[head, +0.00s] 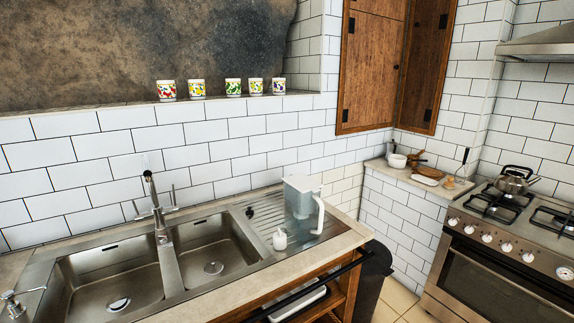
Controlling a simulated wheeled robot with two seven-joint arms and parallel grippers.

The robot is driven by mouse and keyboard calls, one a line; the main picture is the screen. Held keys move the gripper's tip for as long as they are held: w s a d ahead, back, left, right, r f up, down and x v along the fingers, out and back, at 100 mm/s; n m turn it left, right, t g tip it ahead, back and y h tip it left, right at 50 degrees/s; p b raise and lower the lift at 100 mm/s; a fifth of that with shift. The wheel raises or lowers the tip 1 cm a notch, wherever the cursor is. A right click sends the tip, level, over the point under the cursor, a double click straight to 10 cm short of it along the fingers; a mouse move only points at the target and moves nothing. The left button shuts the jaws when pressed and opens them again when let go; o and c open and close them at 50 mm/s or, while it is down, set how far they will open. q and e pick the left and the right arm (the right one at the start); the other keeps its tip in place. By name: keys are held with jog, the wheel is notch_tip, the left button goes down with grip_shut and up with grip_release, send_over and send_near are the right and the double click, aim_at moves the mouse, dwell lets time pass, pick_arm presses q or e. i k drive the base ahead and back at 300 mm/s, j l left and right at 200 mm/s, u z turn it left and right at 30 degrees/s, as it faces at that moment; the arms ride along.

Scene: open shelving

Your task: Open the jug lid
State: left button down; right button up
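A pale grey jug (301,196) with a white handle on its right side stands upright on the ribbed drainboard (262,226), right of the sink basins. Its flat top looks covered, so the lid appears closed, though it is small in the view. Neither of my grippers shows in the head view.
The tap (158,212) rises behind the double sink (213,247). Several patterned cups (233,87) line the ledge above. A dark bin (372,275) stands right of the counter, and a stove (497,250) beyond.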

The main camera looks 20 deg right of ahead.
aim_at(303, 183)
jog(key=i+l+u, duration=0.2)
jog(key=l+u, duration=0.15)
jog(key=l, duration=0.4)
jog(key=i+l+u, duration=0.1)
jog(key=l+u, duration=0.25)
jog(key=l, duration=0.35)
jog(key=l+u, duration=0.4)
jog(key=l, duration=0.4)
